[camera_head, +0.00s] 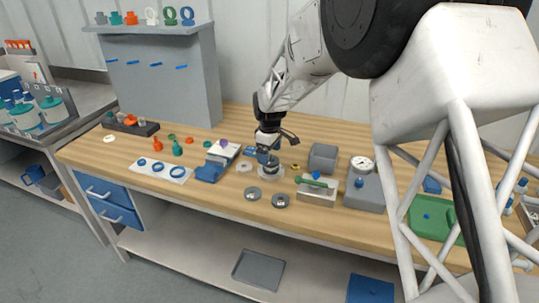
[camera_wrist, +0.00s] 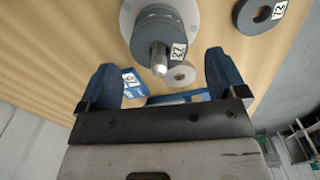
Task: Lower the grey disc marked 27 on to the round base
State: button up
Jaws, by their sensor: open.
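The round base (camera_wrist: 127,20) is a pale grey flange at the top of the wrist view. A dark grey disc (camera_wrist: 146,42) is over it, around a post with a silver tip (camera_wrist: 159,68). Its white label seems to read 27. I cannot tell whether the disc rests fully on the base. My gripper (camera_wrist: 160,62) is open, its blue fingers apart on either side of the post, with nothing clamped. In the head view my gripper (camera_head: 267,150) is just above the base (camera_head: 276,173) and partly hides the disc.
Two other grey discs, one left (camera_head: 253,193) and one right (camera_head: 280,201), lie in front of the base. A second labelled disc (camera_wrist: 260,14) shows in the wrist view.

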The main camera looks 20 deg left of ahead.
jog(key=shift+r, duration=3.25)
jog(key=shift+d, duration=0.1)
jog(key=shift+d+r, duration=0.2)
jog(key=shift+d, duration=0.05)
jog(key=s+d+r+m, duration=0.3)
jog(key=s+d+r, duration=0.15)
jog(key=d, duration=0.45)
jog(key=s+d+r+m+t, duration=0.15)
jog(key=s+d+r, duration=0.3)
jog(key=d, duration=0.45)
jog(key=s+d+r+m, duration=0.3)
jog(key=s+d+r, duration=0.15)
jog(key=d, duration=0.45)
jog(key=s+d+f+m, duration=0.1)
jog(key=s+d+m, duration=0.3)
jog(key=s+d, duration=0.5)
jog(key=s+d+f+m+t, duration=0.1)
jog(key=s+d+m, duration=0.4)
jog(key=s, duration=1.4)
jog(key=d, duration=0.4)
jog(key=shift+d+f, duration=0.15)
jog(key=shift+f, duration=0.15)
